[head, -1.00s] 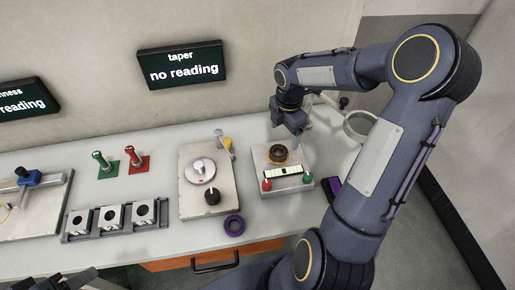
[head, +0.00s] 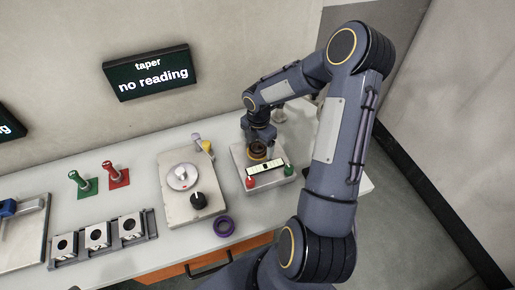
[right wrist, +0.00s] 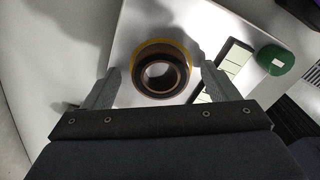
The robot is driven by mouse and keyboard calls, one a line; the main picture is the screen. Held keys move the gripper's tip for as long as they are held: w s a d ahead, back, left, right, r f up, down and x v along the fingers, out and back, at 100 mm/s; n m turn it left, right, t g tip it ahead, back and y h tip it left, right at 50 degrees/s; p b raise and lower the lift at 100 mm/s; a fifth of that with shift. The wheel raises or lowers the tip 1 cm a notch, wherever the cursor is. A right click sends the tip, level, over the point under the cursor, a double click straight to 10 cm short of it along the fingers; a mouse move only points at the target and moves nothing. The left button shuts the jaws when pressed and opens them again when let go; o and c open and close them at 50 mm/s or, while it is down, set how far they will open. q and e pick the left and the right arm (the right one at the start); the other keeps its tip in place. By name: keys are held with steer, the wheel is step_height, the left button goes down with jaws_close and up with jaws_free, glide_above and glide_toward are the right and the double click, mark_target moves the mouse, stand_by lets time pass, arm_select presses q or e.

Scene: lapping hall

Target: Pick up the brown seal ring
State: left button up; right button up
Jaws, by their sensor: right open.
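The brown seal ring (head: 258,149) is at the back of a pale square block (head: 281,182) in the head view. In the right wrist view the brown seal ring (right wrist: 143,80) is dark with a copper-brown inner edge, and a yellow rim shows around part of it. My right gripper (head: 262,141) is right over it, pointing down, and partly hides it in the head view. In the right wrist view its open fingers (right wrist: 159,76) stand left and right of the ring, with gaps on both sides. My left gripper is not in view.
The block also carries a level-like bar (head: 266,168), a red knob (head: 250,183) and a green knob (head: 288,170). The wall screen (head: 151,78) reads "taper no reading".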

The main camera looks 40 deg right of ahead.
steer(key=shift+c, duration=0.4)
steer(key=c, duration=1.1)
